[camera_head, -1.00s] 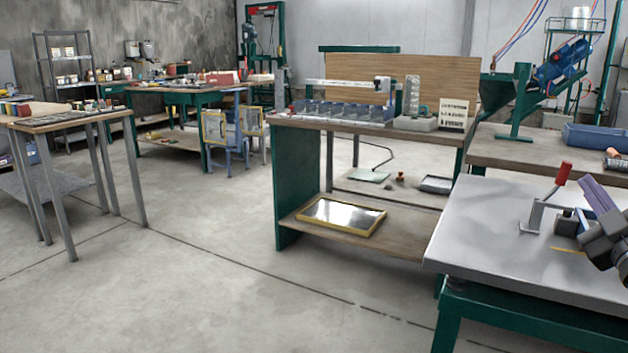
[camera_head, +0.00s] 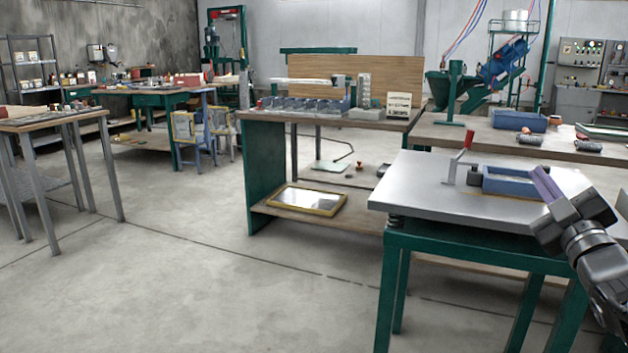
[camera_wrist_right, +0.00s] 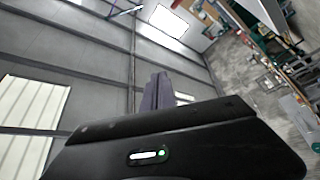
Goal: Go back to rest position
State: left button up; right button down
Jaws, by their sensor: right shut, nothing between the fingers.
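My right gripper (camera_head: 547,186) has purple-grey fingers and is at the right of the head view, in front of the grey-topped table (camera_head: 425,190). Its fingers point up and to the left and overlap the blue tray on that table in the picture. In the right wrist view the fingers (camera_wrist_right: 158,92) stand together, shut and empty, against the ceiling and wall. My left gripper is not in view.
A blue tray (camera_head: 510,182) and a red-handled lever (camera_head: 462,157) are on the grey tabletop. A wooden workbench (camera_head: 247,160) stands behind it, with a yellow-framed panel (camera_head: 306,199) on its lower shelf. The concrete floor at left is mostly clear.

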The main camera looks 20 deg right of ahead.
jog(key=w+a+f+m+g+y, duration=0.1)
jog(key=w+a+f+m+g, duration=0.15)
jog(key=f, duration=0.75)
jog(key=w+a+f+m+g, duration=0.2)
jog(key=w+f+m, duration=0.15)
jog(key=f, duration=0.75)
jog(key=w+a+f+m+g+y, duration=0.1)
jog(key=w+a+f+m+g, duration=0.15)
jog(key=f, duration=0.75)
jog(key=s+a+f+m+g+y, duration=0.1)
jog(key=s+a+f+g+y, duration=0.15)
jog(key=a+f, duration=0.7)
jog(key=s+a+f+m+g+y, duration=0.1)
jog(key=a+f+g+y, duration=0.15)
jog(key=a+f, duration=0.65)
jog(key=s+a+f+n+g+y, duration=0.25)
jog(key=s+a+f+g, duration=0.55)
jog(key=s+a+f, duration=1.3)
notch_tip(320, 180, up, 25)
jog(key=s+p, duration=0.2)
jog(key=p, duration=2.3)
jog(key=shift+s+a+y, duration=0.2)
jog(key=shift+s+y, duration=0.15)
